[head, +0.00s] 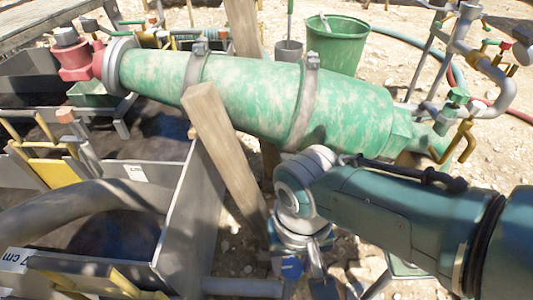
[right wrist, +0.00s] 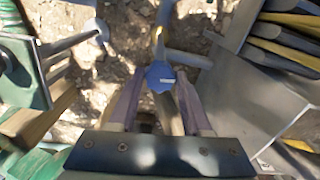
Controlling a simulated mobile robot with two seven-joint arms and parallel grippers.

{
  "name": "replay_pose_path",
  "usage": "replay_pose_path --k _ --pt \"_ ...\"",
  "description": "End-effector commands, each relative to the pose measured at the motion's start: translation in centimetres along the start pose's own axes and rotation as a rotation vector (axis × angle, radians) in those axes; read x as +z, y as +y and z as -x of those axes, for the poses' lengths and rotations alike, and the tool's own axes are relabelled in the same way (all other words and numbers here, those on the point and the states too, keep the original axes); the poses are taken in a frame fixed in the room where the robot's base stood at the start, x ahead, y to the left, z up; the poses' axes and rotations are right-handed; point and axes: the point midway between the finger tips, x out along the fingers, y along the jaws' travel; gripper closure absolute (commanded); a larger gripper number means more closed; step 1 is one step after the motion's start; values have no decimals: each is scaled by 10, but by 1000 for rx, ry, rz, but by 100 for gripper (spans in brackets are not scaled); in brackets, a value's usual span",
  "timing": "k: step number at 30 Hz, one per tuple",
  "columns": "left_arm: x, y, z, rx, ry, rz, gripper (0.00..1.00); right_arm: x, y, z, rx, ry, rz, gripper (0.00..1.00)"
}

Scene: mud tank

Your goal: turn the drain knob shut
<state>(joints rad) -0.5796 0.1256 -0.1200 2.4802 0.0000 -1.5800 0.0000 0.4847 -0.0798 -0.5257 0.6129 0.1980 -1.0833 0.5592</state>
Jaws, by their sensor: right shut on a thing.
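The drain knob is a small blue knob (head: 291,267) low beside the grey metal tank (head: 187,215), under my right arm in the head view. In the right wrist view the blue knob (right wrist: 160,77) sits between the fingertips, with a pipe in line with it. My right gripper (head: 302,278) points down at the knob and is shut on it; its fingers also show in the right wrist view (right wrist: 159,88). The fingers partly hide the knob's sides and stem. My left gripper is not in view.
A green cone-shaped vessel (head: 245,95) lies across the middle above the tank, held by a wooden post (head: 222,135). A grey pipe (head: 243,287) runs low by the tank. A green bucket (head: 335,45) stands behind. Pipes and valves (head: 485,65) stand at right.

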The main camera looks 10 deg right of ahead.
Motion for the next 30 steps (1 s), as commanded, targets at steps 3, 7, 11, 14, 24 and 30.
replay_pose_path --k 3,7,11,14,24,30 --pt "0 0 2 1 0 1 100 0 0 1 -1 0 -61 100" --pt "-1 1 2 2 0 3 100 -1 0 0 -1 2 -106 100" --pt "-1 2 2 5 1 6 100 -1 0 0 -1 2 -134 100" --pt "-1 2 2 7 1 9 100 -1 0 0 -1 3 -144 100" --pt "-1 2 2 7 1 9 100 -1 0 0 -1 3 -149 100" --pt "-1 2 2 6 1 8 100 -1 0 0 -1 2 -148 36"
